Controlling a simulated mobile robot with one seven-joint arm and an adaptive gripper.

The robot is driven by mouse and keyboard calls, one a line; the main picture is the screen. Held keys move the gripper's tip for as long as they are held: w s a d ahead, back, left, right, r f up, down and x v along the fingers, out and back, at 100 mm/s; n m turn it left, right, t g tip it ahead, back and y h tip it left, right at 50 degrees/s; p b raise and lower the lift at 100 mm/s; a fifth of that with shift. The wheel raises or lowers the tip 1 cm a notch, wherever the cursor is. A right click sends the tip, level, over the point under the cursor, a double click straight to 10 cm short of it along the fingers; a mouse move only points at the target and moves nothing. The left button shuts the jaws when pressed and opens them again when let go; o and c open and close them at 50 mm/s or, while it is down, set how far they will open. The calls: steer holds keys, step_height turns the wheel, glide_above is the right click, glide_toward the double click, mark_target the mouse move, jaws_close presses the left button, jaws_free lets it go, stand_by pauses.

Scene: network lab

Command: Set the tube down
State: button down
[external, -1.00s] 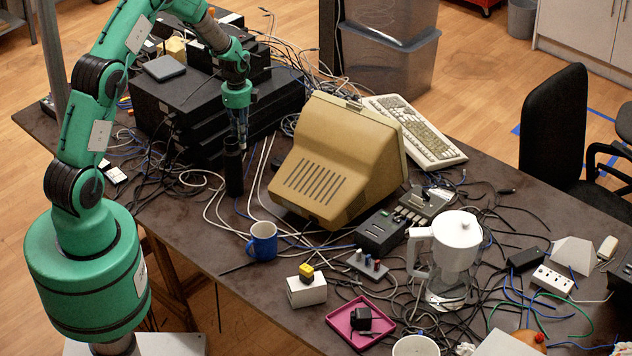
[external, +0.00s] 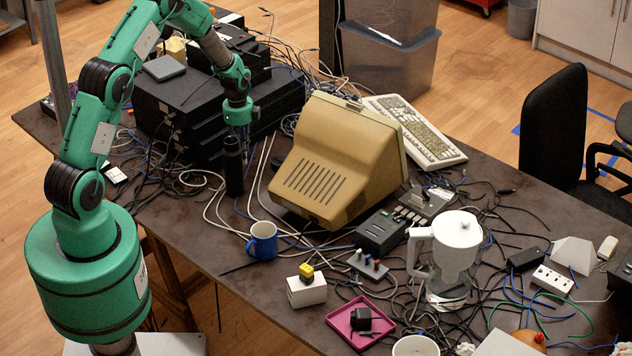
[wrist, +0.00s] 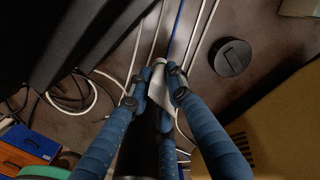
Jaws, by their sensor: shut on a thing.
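In the wrist view a tube with a pale, whitish part (wrist: 157,88) is between the blue fingertips of my gripper (wrist: 153,90), which is shut on it. A dark shape runs back from it between the fingers; I cannot tell whether it is part of the tube. In the external view my gripper (external: 241,142) points down over the table (external: 195,225), close beside a standing black cylinder (external: 233,172). The fingertips and held tube are largely hidden there, so contact with the table cannot be told.
A black round top (wrist: 233,58) shows right of the fingers in the wrist view. Stacked black equipment (external: 190,110) stands behind left, and a beige monitor (external: 325,165) right. Loose cables lie around. A blue mug (external: 262,241) is nearer the front.

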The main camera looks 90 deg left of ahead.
steer(key=shift+f, duration=1.6)
steer(key=shift+f, duration=0.2)
steer(key=c, duration=1.6)
jaws_free()
steer(key=shift+r, duration=0.15)
step_height(320, 180, up, 12)
steer(key=shift+s+d+r+p, duration=0.1)
steer(key=shift+s+p, duration=0.05)
steer(key=shift+p, duration=0.35)
